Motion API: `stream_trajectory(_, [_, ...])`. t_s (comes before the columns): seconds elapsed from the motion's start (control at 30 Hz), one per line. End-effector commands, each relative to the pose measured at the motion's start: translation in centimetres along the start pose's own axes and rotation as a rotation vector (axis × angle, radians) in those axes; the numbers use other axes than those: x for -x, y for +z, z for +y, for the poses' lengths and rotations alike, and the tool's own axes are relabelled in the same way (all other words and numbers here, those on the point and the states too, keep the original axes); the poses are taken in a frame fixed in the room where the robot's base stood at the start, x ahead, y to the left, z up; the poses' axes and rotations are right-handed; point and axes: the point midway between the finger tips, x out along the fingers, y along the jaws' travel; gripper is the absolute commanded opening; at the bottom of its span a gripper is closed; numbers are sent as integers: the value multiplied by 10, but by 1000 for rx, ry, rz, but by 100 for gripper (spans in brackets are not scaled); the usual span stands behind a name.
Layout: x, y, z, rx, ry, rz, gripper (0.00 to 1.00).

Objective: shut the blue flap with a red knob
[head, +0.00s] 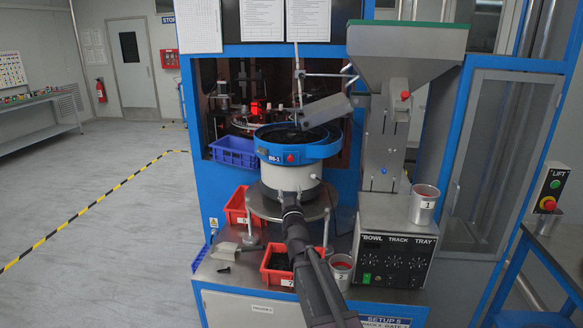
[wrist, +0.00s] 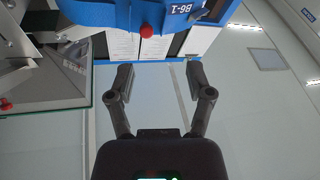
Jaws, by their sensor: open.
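The blue flap (head: 316,152) is on the side of the round blue-rimmed bowl marked B6-1, with a red knob (head: 291,158) at its front. In the wrist view the blue flap (wrist: 100,14) is at the top and the red knob (wrist: 147,31) hangs from it, above and just left of centre between my fingers. I cannot tell how far the flap stands open. My gripper (wrist: 160,68) is open and empty, with its fingertips apart from the knob. In the head view my arm reaches up in front of the bowl and hides my fingers.
A grey hopper (head: 405,40) and chute stand right of the bowl. Red bins (head: 239,206) and a control box (head: 396,240) with a metal cup (head: 424,205) sit around it. A blue crate (head: 233,151) is behind left. The floor at left is clear.

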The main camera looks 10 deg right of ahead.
Motion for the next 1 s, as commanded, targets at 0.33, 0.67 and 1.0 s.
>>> stream_trajectory(0.33, [-6, -8, 10, 25, 101, 109, 67])
stream_trajectory(0.67, [-6, -9, 10, 25, 101, 108, 67])
stream_trajectory(1.0, [-27, -12, 12, 24, 100, 108, 67])
